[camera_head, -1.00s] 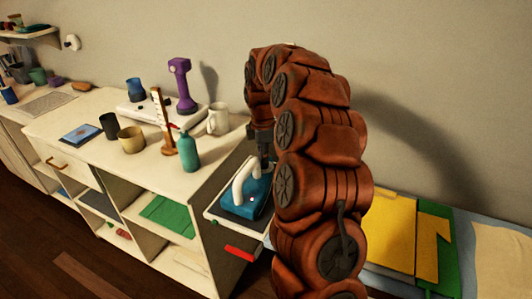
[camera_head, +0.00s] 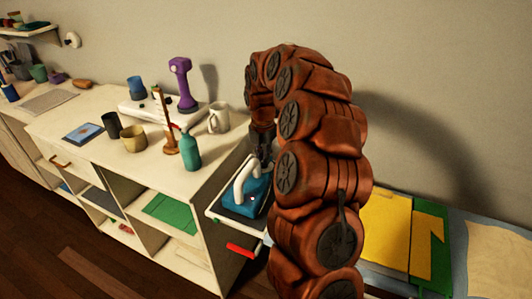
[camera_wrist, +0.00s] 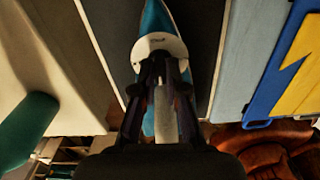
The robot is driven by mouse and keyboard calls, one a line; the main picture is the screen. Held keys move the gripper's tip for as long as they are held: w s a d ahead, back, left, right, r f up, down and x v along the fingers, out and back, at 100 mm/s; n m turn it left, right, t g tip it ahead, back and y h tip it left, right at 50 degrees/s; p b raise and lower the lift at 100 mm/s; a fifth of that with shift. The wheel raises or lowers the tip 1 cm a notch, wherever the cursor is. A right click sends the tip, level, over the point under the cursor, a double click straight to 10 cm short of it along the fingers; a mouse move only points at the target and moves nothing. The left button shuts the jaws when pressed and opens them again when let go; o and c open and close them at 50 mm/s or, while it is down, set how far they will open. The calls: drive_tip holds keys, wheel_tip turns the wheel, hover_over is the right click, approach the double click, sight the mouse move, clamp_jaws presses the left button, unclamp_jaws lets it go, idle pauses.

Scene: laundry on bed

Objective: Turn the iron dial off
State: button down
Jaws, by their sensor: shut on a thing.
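The iron, with a blue body (camera_head: 257,190) and a white handle (camera_head: 241,182), sits on a dark pad at the end of the counter. In the wrist view the iron (camera_wrist: 157,20) shows its blue and white top at the upper middle. My gripper (camera_wrist: 160,62) is over the white part of the iron, its fingers close together and touching it. In the head view my gripper (camera_head: 263,150) points down at the iron's back end. The dial cannot be made out; my fingers cover that area.
A purple object (camera_head: 183,88) stands behind. Folded yellow cloth (camera_head: 384,230) lies to the right on the bed.

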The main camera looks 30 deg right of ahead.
drive_tip(key=shift+n, duration=0.5)
drive_tip(key=c, duration=1.2)
unclamp_jaws()
drive_tip(key=shift+r, duration=0.1)
wheel_tip(320, 180, up, 12)
drive_tip(key=shift+s, duration=0.1)
